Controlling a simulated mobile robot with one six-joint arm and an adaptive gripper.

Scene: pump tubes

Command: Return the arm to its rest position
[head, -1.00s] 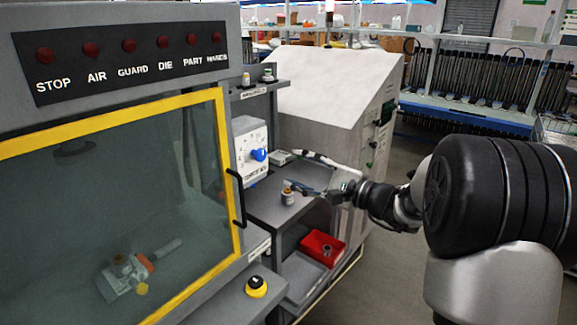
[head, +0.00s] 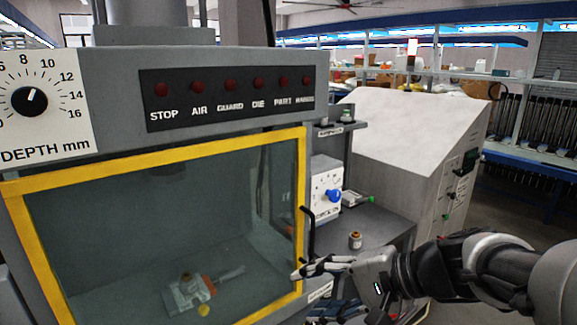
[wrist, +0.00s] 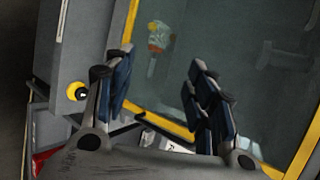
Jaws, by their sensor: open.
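My gripper (head: 306,291) is at the lower right of the machine's yellow-framed guard door (head: 302,180) in the head view, just below the black door handle (head: 308,232). In the wrist view, my gripper (wrist: 152,85) has its fingers spread apart with nothing between them. The guard's yellow frame and glass lie beyond the fingers there. I cannot tell whether a finger touches the door. My arm reaches in from the right edge of the head view.
A small brass-and-grey part (head: 355,240) stands on the side shelf beside the dial box (head: 327,187). A fixture (head: 188,294) sits behind the guard glass. The wrist view shows a yellow button (wrist: 77,91) and a red bin (wrist: 42,160) at left.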

